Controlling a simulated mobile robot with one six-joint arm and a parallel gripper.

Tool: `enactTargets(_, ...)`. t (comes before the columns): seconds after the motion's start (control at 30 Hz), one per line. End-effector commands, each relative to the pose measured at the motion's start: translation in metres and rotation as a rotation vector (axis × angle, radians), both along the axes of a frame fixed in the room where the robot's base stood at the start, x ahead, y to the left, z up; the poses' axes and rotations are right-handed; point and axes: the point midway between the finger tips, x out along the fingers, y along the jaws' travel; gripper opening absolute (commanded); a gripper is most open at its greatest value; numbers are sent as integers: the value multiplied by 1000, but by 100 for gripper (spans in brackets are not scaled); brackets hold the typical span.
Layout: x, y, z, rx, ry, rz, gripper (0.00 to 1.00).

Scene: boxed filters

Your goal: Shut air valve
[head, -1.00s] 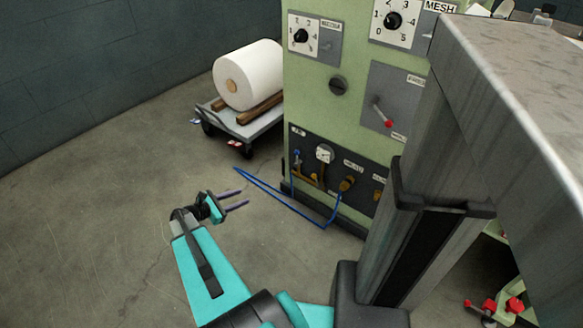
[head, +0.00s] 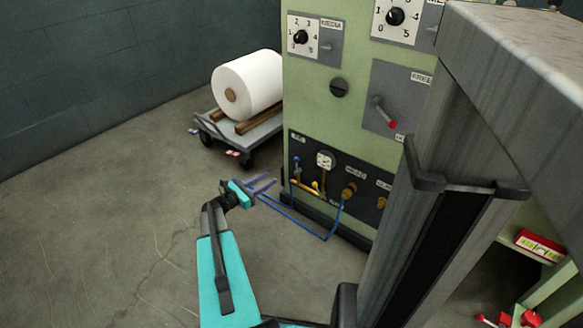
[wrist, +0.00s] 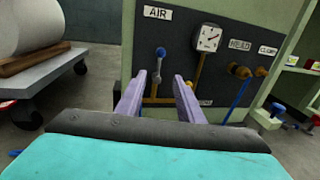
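The air valve (wrist: 158,66) shows in the wrist view under the AIR label (wrist: 158,13), with a blue handle on brass piping on a dark panel. It also shows at the left of the panel in the head view (head: 296,164). My gripper (wrist: 158,80) is open and empty, its two purple fingers apart. In the wrist view the valve appears between the fingertips, and my gripper (head: 270,183) looks short of the panel in the head view. The fingers hide part of the lower piping.
A round gauge (wrist: 207,38) and brass fittings sit right of the valve. A blue hose (head: 300,227) hangs to the floor. A cart (head: 240,135) carrying a white roll (head: 248,82) stands left of the green machine. The floor before the panel is otherwise clear.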

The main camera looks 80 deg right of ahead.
Motion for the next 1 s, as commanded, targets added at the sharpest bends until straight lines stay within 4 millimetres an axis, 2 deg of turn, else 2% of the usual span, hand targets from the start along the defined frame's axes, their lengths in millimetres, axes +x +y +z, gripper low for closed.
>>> enactTargets(0.37,-18,-21,-2,-1,-1,-2,34)
enactTargets(1.0,-75,-90,-2,-1,-1,0,34)
